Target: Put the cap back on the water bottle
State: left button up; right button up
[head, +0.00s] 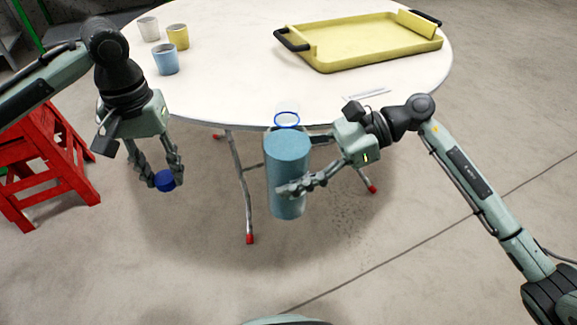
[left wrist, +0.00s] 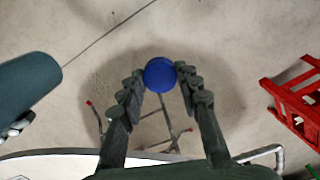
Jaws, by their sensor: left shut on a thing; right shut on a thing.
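The water bottle (head: 287,150) is a tall teal cylinder, held roughly upright in front of the table's near edge. My right gripper (head: 284,188) is shut around its side. The bottle also shows at the left of the left wrist view (left wrist: 28,82), where its end is partly cut off. The cap (head: 165,182) is small, round and dark blue. My left gripper (head: 164,176) is shut on it, off to the left of the bottle and lower than its top. In the left wrist view the cap (left wrist: 160,73) sits between the fingertips, clear of the bottle.
A white round table (head: 230,60) stands behind, with cups (head: 165,60) at the left and a yellow tray (head: 370,45) at the right. A clear blue-ringed thing (head: 287,118) shows just above the bottle. A red step stool (head: 50,165) is at left. Open air separates my grippers.

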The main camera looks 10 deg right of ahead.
pick_arm(q)
jog(key=s+d+r, duration=0.2)
jog(key=d+r, duration=2)
jog(key=shift+s+r, duration=0.2)
jog(key=shift+d+f, duration=0.1)
jog(key=shift+f, duration=0.05)
jog(key=shift+f, duration=1.9)
jog(key=shift+f, duration=0.9)
jog(key=shift+f, duration=0.55)
